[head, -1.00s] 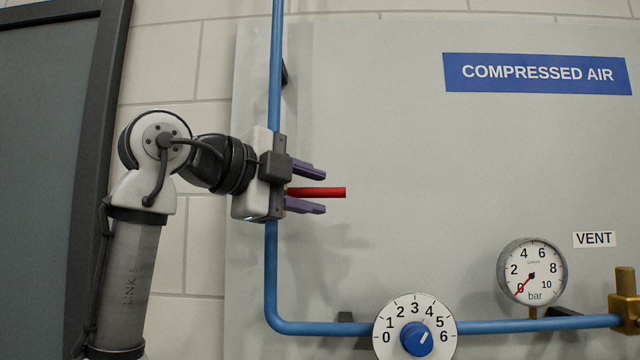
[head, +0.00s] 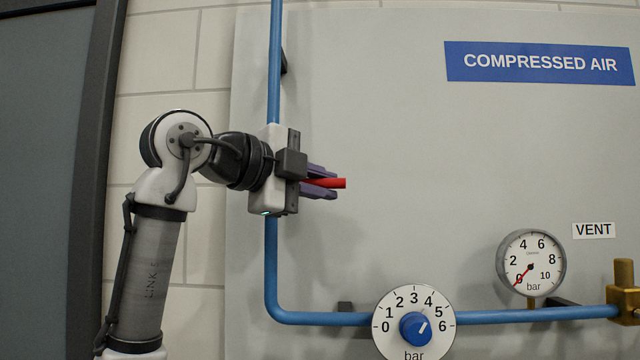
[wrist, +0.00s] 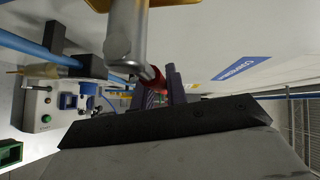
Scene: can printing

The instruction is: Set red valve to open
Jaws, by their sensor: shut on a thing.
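The red valve handle (head: 336,183) sticks out to the right, roughly level, in the head view. My gripper (head: 322,182) has its two purple fingers closed on the handle, one above and one below. The handle's tip shows past the fingertips. The valve body is hidden behind my gripper in the head view. In the wrist view the red handle (wrist: 153,78) lies between the fingers, with a silver metal part running up from it to a brass piece at the top edge.
A blue pipe (head: 274,70) runs down behind my gripper and turns right to a blue dial knob (head: 415,328). A pressure gauge (head: 531,264) reads near 0 bar. A brass fitting (head: 626,300) is at the right edge. The panel's middle is clear.

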